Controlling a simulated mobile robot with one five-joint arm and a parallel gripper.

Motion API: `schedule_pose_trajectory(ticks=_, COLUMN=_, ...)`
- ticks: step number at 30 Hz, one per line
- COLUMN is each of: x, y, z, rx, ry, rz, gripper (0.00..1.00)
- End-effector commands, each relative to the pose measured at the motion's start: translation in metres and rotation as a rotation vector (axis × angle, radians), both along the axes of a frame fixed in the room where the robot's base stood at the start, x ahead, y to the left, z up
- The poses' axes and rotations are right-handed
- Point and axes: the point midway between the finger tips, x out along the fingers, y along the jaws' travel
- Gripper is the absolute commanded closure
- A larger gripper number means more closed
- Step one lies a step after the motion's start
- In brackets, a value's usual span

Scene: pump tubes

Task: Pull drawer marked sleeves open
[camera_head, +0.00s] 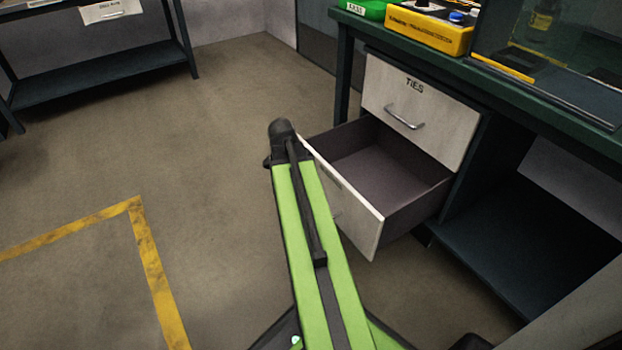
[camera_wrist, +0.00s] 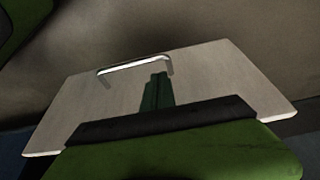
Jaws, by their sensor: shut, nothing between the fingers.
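The lower drawer (camera_head: 362,222) under the desk stands pulled out and looks empty inside. Its label cannot be read from here; the closed drawer above it (camera_head: 440,112) is marked TIES. In the wrist view the pale front of a drawer (camera_wrist: 225,75) fills the middle, with a metal bar handle (camera_wrist: 130,66) on it. My gripper (camera_wrist: 157,82) is shut and empty, with its green fingertips close to the right part of the handle. I cannot tell whether they touch it. In the head view my arm hides the gripper and part of the drawer front.
The dark green desk (camera_head: 550,110) carries a yellow box (camera_head: 430,28) and a green bin (camera_head: 362,8). An open dark shelf (camera_head: 530,240) lies right of the drawers. Floor to the left is clear, with yellow tape (camera_head: 147,258). A bench (camera_head: 100,82) stands at far left.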

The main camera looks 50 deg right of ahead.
Motion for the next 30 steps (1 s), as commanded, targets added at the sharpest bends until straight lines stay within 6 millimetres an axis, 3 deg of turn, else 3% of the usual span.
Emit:
schedule_pose_trajectory(ticks=1, x=0.001, y=0.005, z=0.025, rx=0.000, ry=0.001, rz=0.002, gripper=1.00)
schedule_pose_trajectory(ticks=15, x=0.009, y=0.041, z=0.123, rx=0.000, ry=0.000, rz=0.002, gripper=1.00)
schedule_pose_trajectory(ticks=21, x=0.010, y=0.049, z=0.139, rx=0.000, ry=0.000, rz=0.002, gripper=1.00)
schedule_pose_trajectory(ticks=30, x=0.011, y=0.051, z=0.139, rx=0.000, ry=0.000, rz=0.002, gripper=1.00)
